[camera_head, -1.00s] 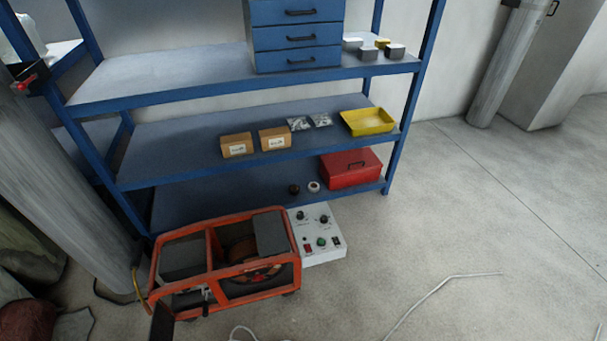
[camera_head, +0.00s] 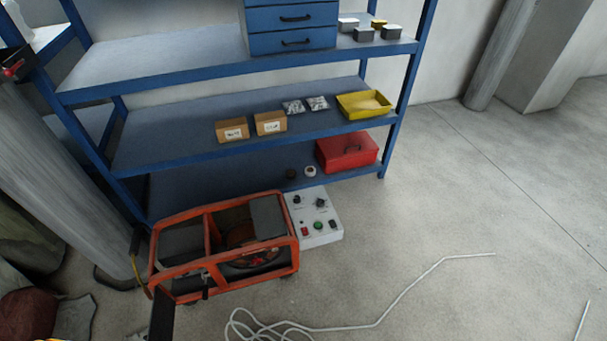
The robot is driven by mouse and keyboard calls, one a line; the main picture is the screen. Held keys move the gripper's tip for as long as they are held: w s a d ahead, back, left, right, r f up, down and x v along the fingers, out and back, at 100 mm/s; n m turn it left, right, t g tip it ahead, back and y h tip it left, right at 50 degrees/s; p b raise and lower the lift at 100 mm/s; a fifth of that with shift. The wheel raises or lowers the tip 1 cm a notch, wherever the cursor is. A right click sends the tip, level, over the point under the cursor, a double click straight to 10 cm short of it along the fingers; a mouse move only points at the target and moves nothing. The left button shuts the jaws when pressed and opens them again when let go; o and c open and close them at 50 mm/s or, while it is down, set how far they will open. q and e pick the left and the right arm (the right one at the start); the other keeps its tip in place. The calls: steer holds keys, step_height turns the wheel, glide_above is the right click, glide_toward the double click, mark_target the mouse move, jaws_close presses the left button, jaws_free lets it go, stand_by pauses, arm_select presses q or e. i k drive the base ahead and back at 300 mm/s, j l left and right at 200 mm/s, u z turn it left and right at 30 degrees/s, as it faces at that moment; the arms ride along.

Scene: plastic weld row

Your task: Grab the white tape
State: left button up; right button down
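A small white roll, which looks like the white tape (camera_head: 310,171), sits on the bottom shelf of the blue shelving rack (camera_head: 240,150). A dark roll (camera_head: 291,173) is just to its left, and a red toolbox (camera_head: 347,152) is to its right. The white control box (camera_head: 315,217) stands on the floor in front of the rolls. Neither of my grippers can be made out in the head view.
An orange-framed machine (camera_head: 222,247) stands on the floor in front of the rack's left part. A white cable (camera_head: 385,308) lies on the floor. The middle shelf holds cardboard boxes (camera_head: 270,123) and a yellow tray (camera_head: 351,111). The floor to the right is mostly clear.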

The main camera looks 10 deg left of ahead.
mark_target(309, 168)
steer(key=i+l, duration=0.2)
steer(key=i, duration=0.25)
steer(key=i+l, duration=0.15)
steer(key=i, duration=0.25)
steer(key=i+l, duration=0.2)
steer(key=i, duration=0.25)
steer(key=i+l, duration=0.2)
steer(key=i, duration=0.2)
steer(key=i+l, duration=0.2)
steer(key=i, duration=0.25)
steer(key=j+u, duration=0.05)
